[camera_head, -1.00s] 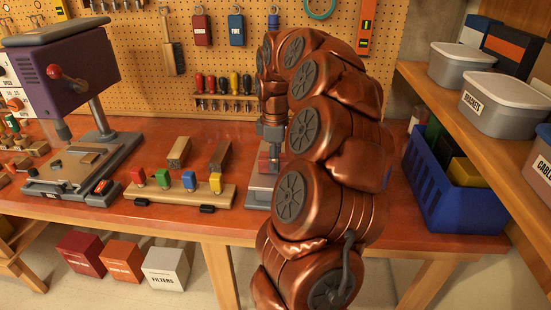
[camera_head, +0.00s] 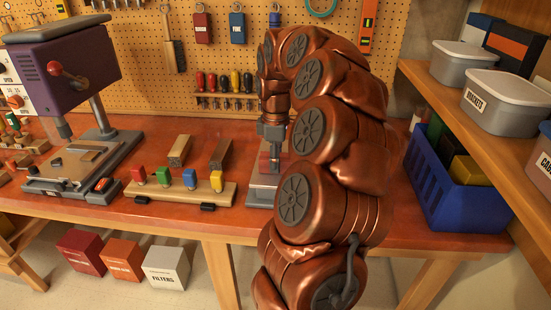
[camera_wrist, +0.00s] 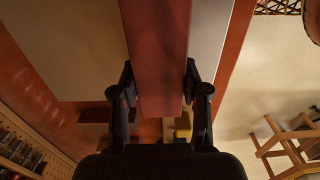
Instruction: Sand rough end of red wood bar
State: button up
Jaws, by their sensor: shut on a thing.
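My gripper (camera_head: 273,143) points down over the workbench, right of a wooden rack with coloured handles. In the wrist view the fingers of my gripper (camera_wrist: 159,88) are shut on the two sides of a red wood bar (camera_wrist: 158,45). In the head view the red bar (camera_head: 265,164) shows only in part below my gripper, over a grey and pale block or plate (camera_head: 262,194). My arm hides the right side of that plate. I cannot tell whether the bar touches it, nor which end is rough.
A purple drill press (camera_head: 65,65) stands on the left of the workbench (camera_head: 225,225). The rack (camera_head: 165,196) with several coloured handles and two wood blocks (camera_head: 220,153) lie left of my gripper. A blue bin (camera_head: 465,205) stands at the right.

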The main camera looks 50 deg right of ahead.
aim_at(262, 153)
jog(key=shift+w+d, duration=0.25)
jog(key=shift+d, duration=0.25)
dwell(0.7)
jog(key=shift+s+a, duration=0.1)
jog(key=shift+a, duration=0.15)
dwell(0.4)
jog(key=shift+s+a+b, duration=0.2)
jog(key=shift+b, duration=0.1)
dwell(0.3)
jog(key=shift+w+d, duration=0.35)
jog(key=shift+d, duration=0.1)
dwell(1.0)
jog(key=shift+s+a, duration=0.35)
jog(key=shift+a, duration=0.1)
dwell(0.9)
jog(key=shift+w+d, duration=0.35)
jog(key=shift+d, duration=0.1)
dwell(1.0)
jog(key=shift+w+a, duration=0.1)
jog(key=shift+w, duration=0.05)
jog(key=shift+w+a+r+p, duration=0.1)
jog(key=shift+w+a+p, duration=0.1)
jog(key=shift+w+a, duration=0.5)
jog(key=shift+w+a+r+p, duration=0.15)
jog(key=shift+w+a, duration=0.2)
jog(key=shift+w, duration=0.5)
